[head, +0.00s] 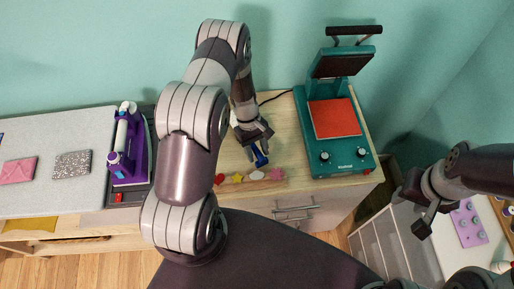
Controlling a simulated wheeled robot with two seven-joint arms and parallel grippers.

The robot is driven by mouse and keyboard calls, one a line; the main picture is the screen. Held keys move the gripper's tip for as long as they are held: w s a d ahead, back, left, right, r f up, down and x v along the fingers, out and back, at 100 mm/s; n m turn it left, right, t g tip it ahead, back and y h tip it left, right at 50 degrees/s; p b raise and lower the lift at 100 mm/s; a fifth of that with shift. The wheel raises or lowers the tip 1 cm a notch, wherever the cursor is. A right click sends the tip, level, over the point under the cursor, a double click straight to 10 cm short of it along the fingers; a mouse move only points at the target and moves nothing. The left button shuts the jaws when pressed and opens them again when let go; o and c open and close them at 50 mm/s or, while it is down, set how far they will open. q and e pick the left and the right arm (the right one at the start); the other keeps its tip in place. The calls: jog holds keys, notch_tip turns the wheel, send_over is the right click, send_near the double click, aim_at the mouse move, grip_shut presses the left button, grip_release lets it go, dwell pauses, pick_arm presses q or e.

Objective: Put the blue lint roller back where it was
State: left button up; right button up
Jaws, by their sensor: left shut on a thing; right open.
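The blue lint roller (261,158) is in the head view, low over the wooden cabinet top between the iron and the heat press. My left gripper (257,148) is shut on it from above, and the fingers hide part of it. I cannot tell whether the roller touches the cabinet top. My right gripper (417,212) is open and empty at the right, near the white drawer unit.
A teal heat press (345,165) stands to the right of the roller. Colored shapes (238,177) line the cabinet's front edge. A purple iron (127,150) stands left, beside the grey ironing surface (50,190) with fabric pieces. A lilac sheet (469,224) lies at the right.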

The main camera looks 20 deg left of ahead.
pick_arm(q)
jog(key=shift+w+a+f, duration=0.1)
jog(key=shift+a+f, duration=0.05)
jog(key=shift+f, duration=0.15)
jog(key=shift+f+b, duration=0.35)
jog(key=shift+b, duration=0.05)
jog(key=o, duration=1.1)
